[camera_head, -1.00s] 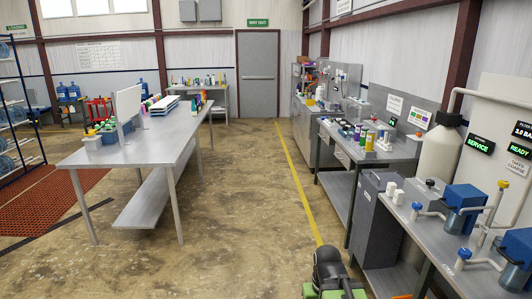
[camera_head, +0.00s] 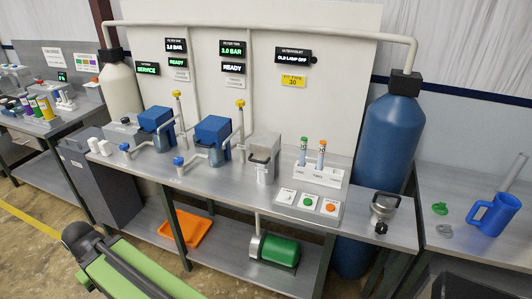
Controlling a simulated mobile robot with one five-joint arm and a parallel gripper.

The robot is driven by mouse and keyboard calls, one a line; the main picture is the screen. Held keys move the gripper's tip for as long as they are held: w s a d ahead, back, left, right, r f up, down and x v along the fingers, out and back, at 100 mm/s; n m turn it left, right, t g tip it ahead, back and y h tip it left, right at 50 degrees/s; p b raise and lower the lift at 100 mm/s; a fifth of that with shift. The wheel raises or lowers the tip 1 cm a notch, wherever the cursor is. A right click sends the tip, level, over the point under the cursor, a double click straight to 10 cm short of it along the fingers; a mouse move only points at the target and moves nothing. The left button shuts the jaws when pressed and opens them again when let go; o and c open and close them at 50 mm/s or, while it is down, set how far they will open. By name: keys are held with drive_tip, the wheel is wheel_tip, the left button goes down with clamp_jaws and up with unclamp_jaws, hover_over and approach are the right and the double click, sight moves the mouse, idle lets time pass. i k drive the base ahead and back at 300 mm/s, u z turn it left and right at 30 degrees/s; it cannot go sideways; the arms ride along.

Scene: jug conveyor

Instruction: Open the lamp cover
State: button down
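Under the ultraviolet sign (camera_head: 294,55), which reads "OLD LAMP OFF", a pale grey housing (camera_head: 264,146) stands on the steel bench. It has a dark handle on its front and a metal cylinder (camera_head: 265,174) below. This looks like the lamp unit with its cover, and it appears closed. Two upright tubes with green and orange caps (camera_head: 321,155) stand in a white rack to its right. My green arm with a dark joint shows at the lower left, well short of the housing. My gripper's fingers are not visible.
Blue-topped filter units (camera_head: 212,133) with blue-handled valves stand left of the housing. A button panel (camera_head: 308,204) lies in front of the rack. A metal pot-like vessel (camera_head: 383,207) is at the bench's right end. A blue tank (camera_head: 391,145) stands behind it.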

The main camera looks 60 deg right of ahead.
sight(265, 145)
drive_tip(key=z, duration=1.75)
drive_tip(key=k, duration=0.9)
drive_tip(key=i, duration=0.9)
drive_tip(key=z, duration=0.1)
drive_tip(key=k, duration=0.65)
drive_tip(key=u, duration=0.7)
drive_tip(key=i, duration=1.05)
drive_tip(key=u, duration=0.4)
